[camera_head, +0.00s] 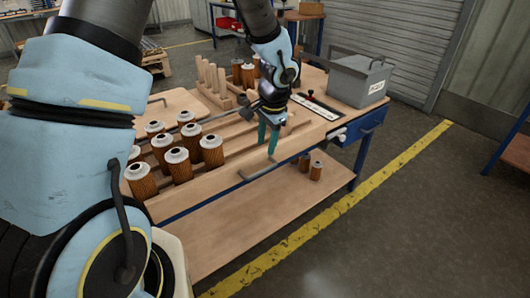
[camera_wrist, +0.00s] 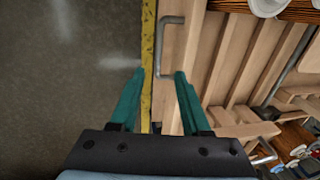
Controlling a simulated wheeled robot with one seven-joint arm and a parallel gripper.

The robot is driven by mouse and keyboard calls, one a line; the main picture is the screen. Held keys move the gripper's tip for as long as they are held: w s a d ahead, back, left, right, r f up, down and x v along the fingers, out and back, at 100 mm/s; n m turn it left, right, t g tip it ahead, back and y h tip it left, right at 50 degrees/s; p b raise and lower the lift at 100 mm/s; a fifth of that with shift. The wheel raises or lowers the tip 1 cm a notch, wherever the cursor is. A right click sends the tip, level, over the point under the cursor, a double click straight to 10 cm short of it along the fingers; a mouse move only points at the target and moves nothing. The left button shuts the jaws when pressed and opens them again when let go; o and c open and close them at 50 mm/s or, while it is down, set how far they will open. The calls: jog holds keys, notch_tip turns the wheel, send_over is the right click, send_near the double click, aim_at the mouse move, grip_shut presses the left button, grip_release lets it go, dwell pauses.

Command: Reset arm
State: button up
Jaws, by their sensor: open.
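My gripper (camera_head: 267,148) has green fingers pointing down over the front edge of the wooden workbench (camera_head: 292,136). In the wrist view my gripper (camera_wrist: 159,73) has its fingers apart, with nothing between them. Several orange-brown filter cartridges with white caps (camera_head: 212,153) stand upright on the bench to the left of my gripper. White caps (camera_wrist: 266,6) also show at the top of the wrist view. Two smaller brown cartridges (camera_head: 316,171) stand on the lower shelf.
A metal handle (camera_head: 258,172) is at the bench front, near my fingers; it also shows in the wrist view (camera_wrist: 168,40). A wooden peg rack (camera_head: 222,88) stands behind. A grey labelled box (camera_head: 358,82) is at the bench's right. Floor (camera_head: 400,220) is clear at right.

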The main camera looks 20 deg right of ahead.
jog(key=shift+r, duration=0.25)
jog(key=s+a+r+n, duration=0.1)
jog(key=a+r+n, duration=0.2)
jog(key=a, duration=0.6)
jog(key=s+a+r+n, duration=0.2)
jog(key=a+n, duration=0.4)
jog(key=a, duration=0.4)
jog(key=s+a+r+n, duration=0.2)
jog(key=a+r+n, duration=0.2)
jog(key=a, duration=0.6)
jog(key=shift+s+a+r+n+g+h, duration=0.15)
jog(key=shift+r+n+g+h, duration=0.15)
jog(key=shift+r+h, duration=0.15)
